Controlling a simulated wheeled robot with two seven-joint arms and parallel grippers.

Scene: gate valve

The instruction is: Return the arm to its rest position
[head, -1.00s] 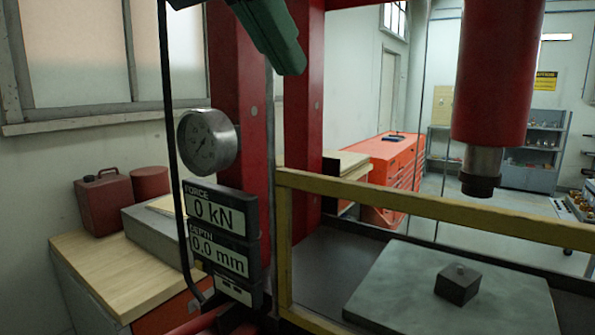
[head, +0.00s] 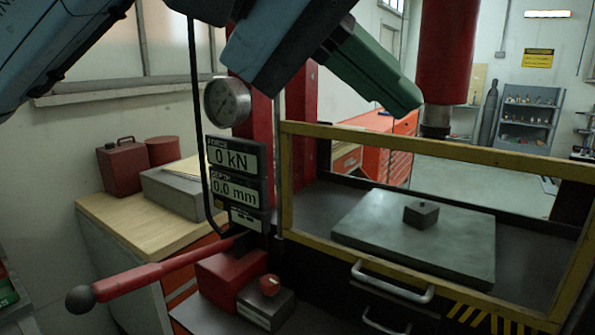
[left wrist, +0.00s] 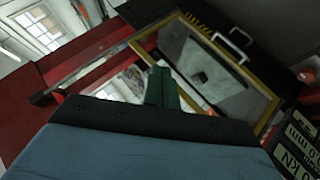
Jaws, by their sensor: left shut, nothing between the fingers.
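My left arm comes in from the top left, blue and dark. Its gripper (head: 408,103) has green fingers shut together with nothing between them. It points down and right, in front of the red press and left of the press ram (head: 446,50) in the picture. In the left wrist view the shut green fingers (left wrist: 160,75) stand up at the middle, with the yellow-framed guard (left wrist: 262,95) behind them. I cannot tell the gap between fingers and press. My right gripper is in neither view.
The press has a yellow guard frame (head: 420,147), a grey plate (head: 370,225) with a dark block (head: 421,214), a gauge (head: 227,102) and a readout showing 0 kN (head: 234,158). A red lever (head: 150,280) sticks out to the left. A wooden-topped bench (head: 120,225) stands left.

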